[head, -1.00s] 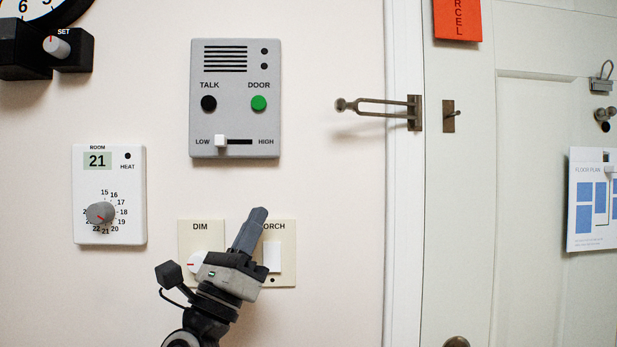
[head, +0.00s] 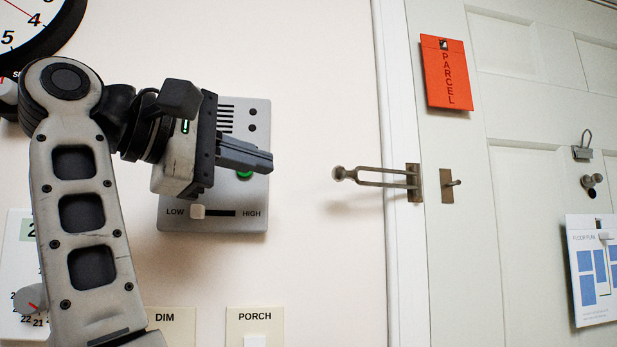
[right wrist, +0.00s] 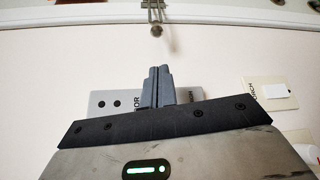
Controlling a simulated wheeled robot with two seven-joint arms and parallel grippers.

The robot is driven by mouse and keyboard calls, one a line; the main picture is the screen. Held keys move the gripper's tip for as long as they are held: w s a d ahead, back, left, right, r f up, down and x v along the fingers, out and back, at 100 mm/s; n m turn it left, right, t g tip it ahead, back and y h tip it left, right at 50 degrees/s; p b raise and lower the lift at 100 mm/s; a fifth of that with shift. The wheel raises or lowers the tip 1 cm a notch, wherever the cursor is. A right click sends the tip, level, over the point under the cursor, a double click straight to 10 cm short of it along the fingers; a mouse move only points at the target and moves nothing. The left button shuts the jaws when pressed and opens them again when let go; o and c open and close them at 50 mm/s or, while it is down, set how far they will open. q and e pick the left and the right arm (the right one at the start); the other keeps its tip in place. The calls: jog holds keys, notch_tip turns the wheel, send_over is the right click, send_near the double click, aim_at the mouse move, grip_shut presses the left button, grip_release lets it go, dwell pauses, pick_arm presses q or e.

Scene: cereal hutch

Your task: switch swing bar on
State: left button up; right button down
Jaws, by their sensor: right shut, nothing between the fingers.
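The swing bar (head: 375,170) is a brown metal loop with a ball end, hinged on a plate on the white door frame. It points left, away from the door, over the wall. Its catch (head: 448,185), a plate with a small knob, is on the door to the right. In the right wrist view the bar (right wrist: 156,28) shows at the top, ahead of the fingers. My right gripper (head: 268,162) is shut and empty, pointing right in front of the intercom panel, left of the bar's ball end and apart from it. My left gripper is not in view.
The grey intercom panel (head: 256,205) is partly hidden behind my right gripper. DIM (head: 172,325) and PORCH (head: 254,318) switch plates sit below. An orange parcel tag (head: 446,72) hangs above the catch. The wall between gripper and bar is clear.

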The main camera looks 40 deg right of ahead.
jog(key=d, duration=0.6)
jog(key=d+f, duration=0.1)
jog(key=d, duration=0.3)
jog(key=shift+w, duration=0.15)
